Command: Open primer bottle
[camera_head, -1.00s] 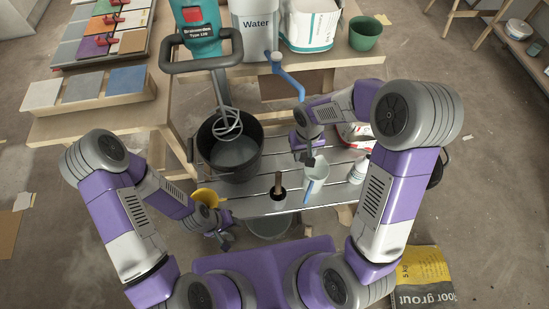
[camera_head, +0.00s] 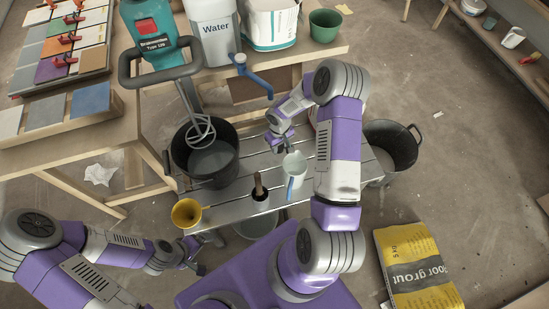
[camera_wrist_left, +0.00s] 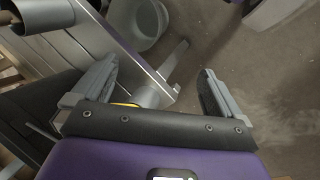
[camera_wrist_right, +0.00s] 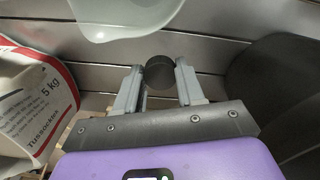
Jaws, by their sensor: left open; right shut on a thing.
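My right gripper (camera_head: 284,143) is over the slatted cart, just behind the pale measuring jug (camera_head: 296,165). In the right wrist view its fingers (camera_wrist_right: 160,82) are shut on a dark round thing (camera_wrist_right: 159,72). I cannot tell whether this is the cap of the primer bottle. No bottle body is clearly visible now; my right arm covers part of the cart's right side. My left gripper (camera_head: 199,268) is low in front of the cart's left end. In the left wrist view its fingers (camera_wrist_left: 155,85) are apart with nothing between them.
A 5 kg bag (camera_wrist_right: 35,100) is beside the right gripper. Another black bucket (camera_head: 402,139) and a grout bag (camera_head: 421,268) are right.

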